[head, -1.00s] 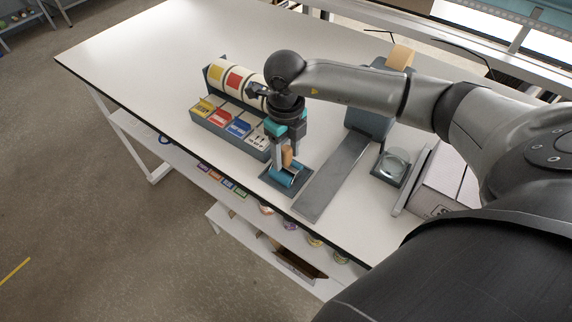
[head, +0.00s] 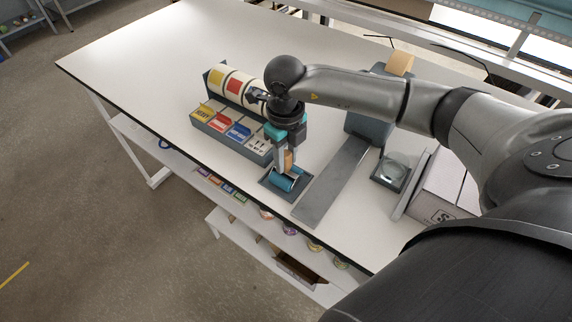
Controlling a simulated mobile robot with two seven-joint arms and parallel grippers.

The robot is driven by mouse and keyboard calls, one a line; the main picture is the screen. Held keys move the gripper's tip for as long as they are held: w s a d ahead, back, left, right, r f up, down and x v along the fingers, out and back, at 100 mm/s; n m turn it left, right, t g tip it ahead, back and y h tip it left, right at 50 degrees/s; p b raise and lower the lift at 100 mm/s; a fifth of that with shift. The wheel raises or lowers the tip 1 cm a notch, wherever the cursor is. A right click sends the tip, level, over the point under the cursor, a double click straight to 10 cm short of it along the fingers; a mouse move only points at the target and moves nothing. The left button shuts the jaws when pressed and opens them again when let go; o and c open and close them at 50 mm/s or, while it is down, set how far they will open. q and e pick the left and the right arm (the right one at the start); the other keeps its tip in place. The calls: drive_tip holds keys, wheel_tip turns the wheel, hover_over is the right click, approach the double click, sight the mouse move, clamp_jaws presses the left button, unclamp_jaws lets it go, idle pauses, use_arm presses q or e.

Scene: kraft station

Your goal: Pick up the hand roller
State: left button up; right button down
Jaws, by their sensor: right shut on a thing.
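The hand roller has a teal cylinder (head: 285,181) and a tan wooden handle (head: 289,160). It is upright over a dark square pad (head: 269,188) near the table's front edge. My right gripper (head: 287,158) comes down from above and is shut on the handle. The fingers hide part of the handle. I cannot tell whether the cylinder touches the pad. My left gripper is not in view.
Left of the roller stands a label dispenser (head: 196,118) with several label rolls. On the right are a long grey metal plate (head: 328,190), a small tray with a clear dish (head: 394,169) and a cardboard box (head: 440,192). The table's left part (head: 140,70) is clear.

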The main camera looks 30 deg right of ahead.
drive_tip(key=shift+r, duration=0.1)
wheel_tip(320, 180, up, 20)
idle(0.4)
